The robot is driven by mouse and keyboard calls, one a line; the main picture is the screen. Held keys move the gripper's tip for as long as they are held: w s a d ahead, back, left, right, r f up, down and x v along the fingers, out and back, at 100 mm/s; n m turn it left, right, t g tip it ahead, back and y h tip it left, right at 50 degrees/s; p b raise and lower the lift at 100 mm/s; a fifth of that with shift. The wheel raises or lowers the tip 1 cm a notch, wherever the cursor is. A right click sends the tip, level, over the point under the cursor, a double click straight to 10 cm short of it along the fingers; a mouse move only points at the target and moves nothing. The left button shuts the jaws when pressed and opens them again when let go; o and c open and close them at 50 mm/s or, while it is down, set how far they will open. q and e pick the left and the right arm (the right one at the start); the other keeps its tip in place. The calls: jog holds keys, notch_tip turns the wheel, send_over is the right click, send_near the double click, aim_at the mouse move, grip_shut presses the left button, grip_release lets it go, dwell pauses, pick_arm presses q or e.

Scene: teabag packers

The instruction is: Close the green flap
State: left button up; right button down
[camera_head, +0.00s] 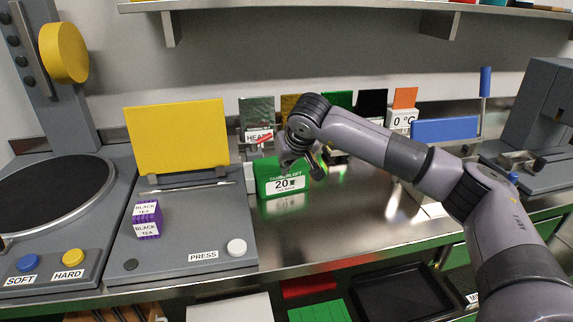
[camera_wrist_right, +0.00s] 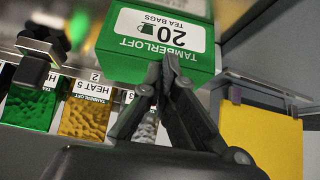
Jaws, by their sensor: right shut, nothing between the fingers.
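The green tea box (camera_head: 270,182) stands upright on the steel counter, with a white "Tamberloft 20" label on its front. In the right wrist view the green box (camera_wrist_right: 120,62) is upside down at the top, and its label is clear. My right gripper (camera_head: 300,166) is at the box's upper edge, partly covering its top. Its fingers (camera_wrist_right: 169,62) are shut and empty, with the tips against or very close to the green face beside the label. The flap cannot be told apart from the rest of the box. My left gripper is not in view.
A yellow panel (camera_head: 178,135) stands left of the box on a grey press station with a purple black-tea box (camera_head: 147,219). Behind are several coloured sample cards, one black (camera_head: 371,103). A blue-topped device (camera_head: 444,129) stands right. The counter (camera_head: 340,220) in front is clear.

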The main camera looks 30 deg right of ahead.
notch_tip(320, 180, up, 5)
jog(key=w+p, duration=0.1)
jog(key=p, duration=0.3)
pick_arm(q)
jog(key=b, duration=0.4)
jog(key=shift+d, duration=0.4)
pick_arm(e)
jog(key=s+a+f, duration=0.1)
jog(key=s+f, duration=0.4)
jog(key=s, duration=0.4)
jog(key=shift+s, duration=0.2)
